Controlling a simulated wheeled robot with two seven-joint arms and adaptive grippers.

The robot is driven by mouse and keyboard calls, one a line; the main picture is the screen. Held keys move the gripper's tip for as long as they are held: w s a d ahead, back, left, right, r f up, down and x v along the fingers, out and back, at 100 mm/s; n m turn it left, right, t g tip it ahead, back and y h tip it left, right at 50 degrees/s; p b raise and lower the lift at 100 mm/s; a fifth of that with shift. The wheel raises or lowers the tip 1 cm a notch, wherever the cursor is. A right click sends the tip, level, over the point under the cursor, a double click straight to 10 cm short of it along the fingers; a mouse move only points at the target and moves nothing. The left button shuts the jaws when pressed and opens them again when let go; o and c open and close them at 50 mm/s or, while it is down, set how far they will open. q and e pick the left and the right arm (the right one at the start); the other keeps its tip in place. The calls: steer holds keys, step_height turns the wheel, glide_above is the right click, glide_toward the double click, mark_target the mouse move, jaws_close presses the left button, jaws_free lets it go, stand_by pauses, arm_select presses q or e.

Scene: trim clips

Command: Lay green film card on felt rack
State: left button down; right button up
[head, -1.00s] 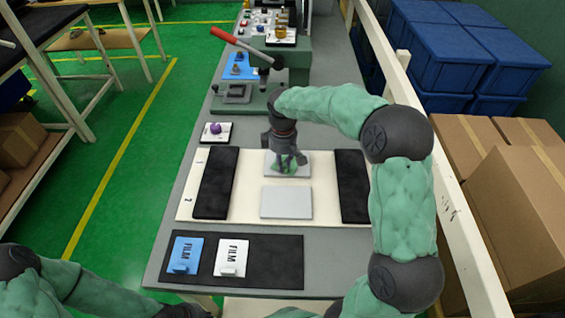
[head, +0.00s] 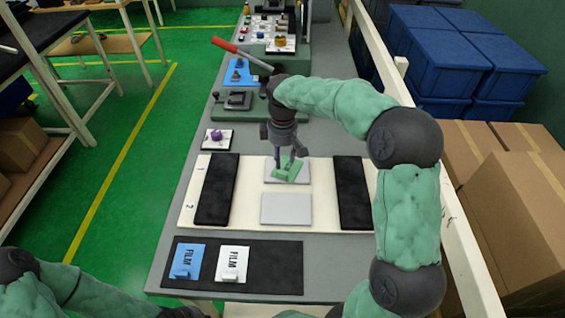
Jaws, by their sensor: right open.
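The green film card (head: 288,172) lies slightly turned on the upper grey plate of the cream board. My right gripper (head: 284,160) is just above it, pointing down, with its fingers apart and the card below them. The dark felt rack (head: 275,270) lies at the near end of the bench. A blue film card (head: 187,259) and a white film card (head: 232,262) lie on its left and middle parts. The rack's right part is bare. My left arm shows at the bottom left corner; its gripper is not clearly visible.
The cream board (head: 187,206) carries two dark strips (head: 217,190) (head: 354,193) and a lower, empty grey plate (head: 286,208). A purple knob unit (head: 217,138) and a red-handled lever press (head: 240,53) stand farther back. A white rail (head: 460,240) runs along the right.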

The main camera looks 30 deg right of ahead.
step_height(320, 180, up, 6)
steer(key=shift+f+p, duration=0.2)
steer(key=shift+p, duration=0.4)
